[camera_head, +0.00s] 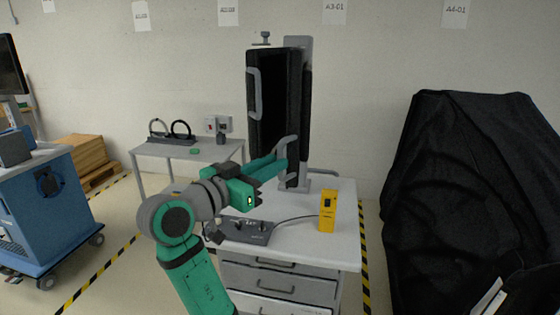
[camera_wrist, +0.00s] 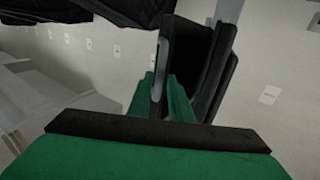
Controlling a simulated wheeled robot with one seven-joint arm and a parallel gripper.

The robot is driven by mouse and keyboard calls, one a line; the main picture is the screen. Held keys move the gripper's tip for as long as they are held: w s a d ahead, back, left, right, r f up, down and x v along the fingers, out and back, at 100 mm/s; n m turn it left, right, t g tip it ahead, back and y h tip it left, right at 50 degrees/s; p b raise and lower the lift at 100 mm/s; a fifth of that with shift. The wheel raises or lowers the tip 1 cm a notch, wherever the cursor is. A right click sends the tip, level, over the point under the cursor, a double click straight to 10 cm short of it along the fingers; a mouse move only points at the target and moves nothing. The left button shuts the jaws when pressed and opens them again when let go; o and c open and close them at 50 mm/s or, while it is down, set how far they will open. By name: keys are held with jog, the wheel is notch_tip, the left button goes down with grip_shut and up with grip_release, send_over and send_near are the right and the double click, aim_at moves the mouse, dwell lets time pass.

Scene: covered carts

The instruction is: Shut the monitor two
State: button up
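The monitor (camera_head: 270,105) is a tall black unit on a grey post above the white cart. Its dark panels stand upright at an angle to each other, with a dark recess between them; it also shows in the wrist view (camera_wrist: 205,60). A grey handle is on its left edge, and another grey handle (camera_head: 291,145) is low on its front panel. My gripper (camera_head: 283,158) is at this lower handle. In the wrist view its green fingers (camera_wrist: 160,100) lie around a grey bar. I cannot tell whether they press on it.
The white cart top (camera_head: 285,240) holds a grey control box (camera_head: 245,230) with a cable and a yellow device (camera_head: 327,211). A black-covered cart (camera_head: 460,190) stands at the right. A blue cart (camera_head: 50,210) is at the left, and a grey table (camera_head: 205,150) is behind.

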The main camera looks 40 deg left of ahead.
jog(key=s, duration=0.7)
jog(key=shift+s, duration=0.35)
